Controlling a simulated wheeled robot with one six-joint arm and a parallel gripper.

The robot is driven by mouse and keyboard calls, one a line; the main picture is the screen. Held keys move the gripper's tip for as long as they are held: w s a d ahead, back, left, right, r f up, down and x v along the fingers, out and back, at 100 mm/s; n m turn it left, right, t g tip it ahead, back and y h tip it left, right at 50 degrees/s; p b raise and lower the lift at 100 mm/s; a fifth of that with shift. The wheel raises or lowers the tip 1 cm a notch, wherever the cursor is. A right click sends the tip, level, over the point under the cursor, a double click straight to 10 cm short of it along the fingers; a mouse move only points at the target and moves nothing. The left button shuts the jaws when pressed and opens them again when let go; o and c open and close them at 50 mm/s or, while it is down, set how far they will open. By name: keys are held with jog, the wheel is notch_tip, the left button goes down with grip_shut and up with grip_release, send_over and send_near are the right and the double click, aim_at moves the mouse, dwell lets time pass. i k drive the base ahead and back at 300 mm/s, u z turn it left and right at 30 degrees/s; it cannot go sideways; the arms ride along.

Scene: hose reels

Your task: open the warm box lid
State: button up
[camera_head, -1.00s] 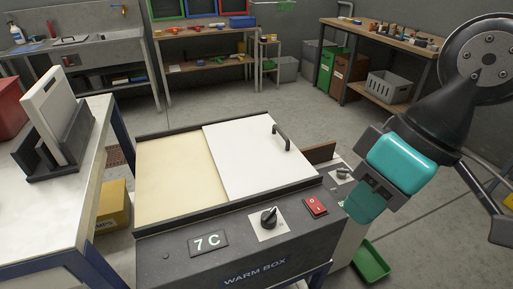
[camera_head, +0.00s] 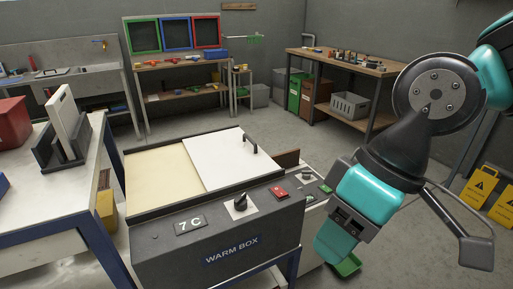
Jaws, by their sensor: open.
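The warm box (camera_head: 215,240) stands in front of me, with a "WARM BOX" label, a "7 C" plate, a black knob and a red switch on its front. Its white lid panel (camera_head: 225,163) lies flat over the right part of the top, with a dark bar handle (camera_head: 250,144) near its right edge. A cream surface (camera_head: 155,181) shows on the left part; I cannot tell if it is a second panel or the inside. My gripper (camera_head: 351,219) is open and empty to the right of the box, clear of the handle, its teal fingers pointing down-left.
A white table (camera_head: 40,189) with a black rack (camera_head: 62,153) stands close on the left. Benches line the back wall. Open floor lies behind the box.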

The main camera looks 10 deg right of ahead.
aim_at(220, 159)
jog(key=z, duration=0.15)
jog(key=i, duration=1.15)
jog(key=u, duration=0.35)
